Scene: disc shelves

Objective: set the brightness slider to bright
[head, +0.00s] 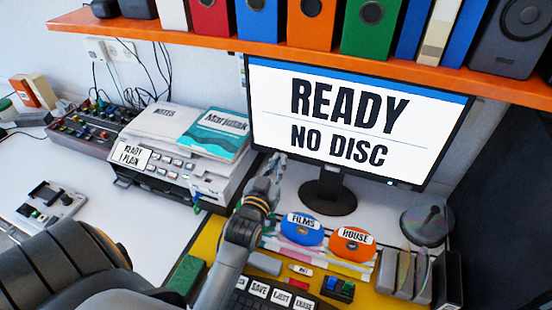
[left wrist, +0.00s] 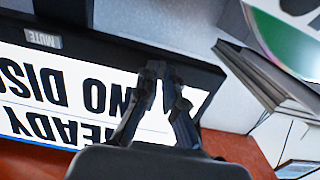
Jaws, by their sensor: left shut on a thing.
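The monitor (head: 355,120) shows "READY NO DISC" and stands on a dark round foot. My left gripper (head: 277,160) reaches up to the left part of its lower bezel. In the left wrist view the monitor appears upside down, and the fingertips (left wrist: 160,70) are close together at the dark lower bezel (left wrist: 100,62). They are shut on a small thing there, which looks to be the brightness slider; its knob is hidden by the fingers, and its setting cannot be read. My right gripper is not in view.
A printer (head: 175,160) with books on top stands left of my left arm. A blue FILMS disc (head: 302,232) and an orange HOUSE disc (head: 352,250) lie below the monitor. The orange shelf (head: 290,52) overhangs the monitor. A MUTE label (left wrist: 42,39) is on the bezel.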

